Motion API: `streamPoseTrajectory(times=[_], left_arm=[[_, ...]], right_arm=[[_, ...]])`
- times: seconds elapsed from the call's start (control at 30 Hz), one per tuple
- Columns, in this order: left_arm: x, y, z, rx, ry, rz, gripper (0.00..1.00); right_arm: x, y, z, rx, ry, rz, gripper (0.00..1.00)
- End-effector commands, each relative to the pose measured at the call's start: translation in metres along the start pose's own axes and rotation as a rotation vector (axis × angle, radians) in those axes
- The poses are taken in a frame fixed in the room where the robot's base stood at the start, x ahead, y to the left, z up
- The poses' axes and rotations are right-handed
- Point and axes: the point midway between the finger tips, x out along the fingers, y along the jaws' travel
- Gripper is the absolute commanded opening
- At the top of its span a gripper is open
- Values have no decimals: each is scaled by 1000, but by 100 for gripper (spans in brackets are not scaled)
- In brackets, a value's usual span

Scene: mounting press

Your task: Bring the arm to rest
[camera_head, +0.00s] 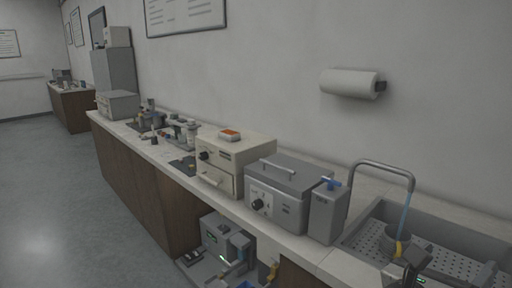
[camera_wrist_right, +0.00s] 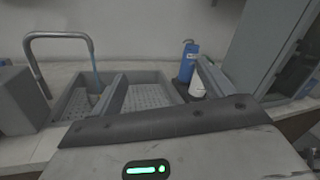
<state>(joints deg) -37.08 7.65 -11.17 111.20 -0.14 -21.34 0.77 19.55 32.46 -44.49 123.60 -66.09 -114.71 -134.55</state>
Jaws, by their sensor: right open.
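My right gripper (camera_wrist_right: 160,88) is open and empty in the right wrist view, its two fingers apart above the sink area. In the head view my right gripper (camera_head: 408,258) is dark and small at the bottom right, in front of the sink, with a green light. A dark part with a green light at the bottom middle of the head view may be my left gripper (camera_head: 236,268); its fingers cannot be made out. I see nothing held in the right gripper.
The sink (camera_head: 365,240) with a bent tap (camera_head: 385,164) is close to my right gripper. A blue bottle (camera_wrist_right: 188,60) stands behind it. A grey lidded box (camera_head: 285,190) and a beige box (camera_head: 235,155) stand on the counter. Open floor (camera_head: 50,190) lies left.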

Motion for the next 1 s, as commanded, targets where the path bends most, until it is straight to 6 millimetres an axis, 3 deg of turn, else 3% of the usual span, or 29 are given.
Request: streamPoseTrajectory(times=[0.03,0.37,0.47,0.6,0.7,0.8,1.0], left_arm=[[0,0,1,0,-2,1,36],[0,3,2,0,-5,5,36],[0,3,2,0,-6,6,36],[0,3,2,0,-6,6,36],[0,3,2,-1,-6,5,36],[0,3,3,-1,-6,5,36],[0,2,3,-1,-6,5,36]], right_arm=[[10,-8,1,-23,-33,-27,80],[8,54,-80,280,154,315,80],[-1,70,-119,430,293,414,80],[-26,87,-192,742,624,506,80],[-53,88,-242,1026,928,478,80],[-76,81,-276,1274,1183,380,80],[-106,61,-313,1652,1538,107,80]])
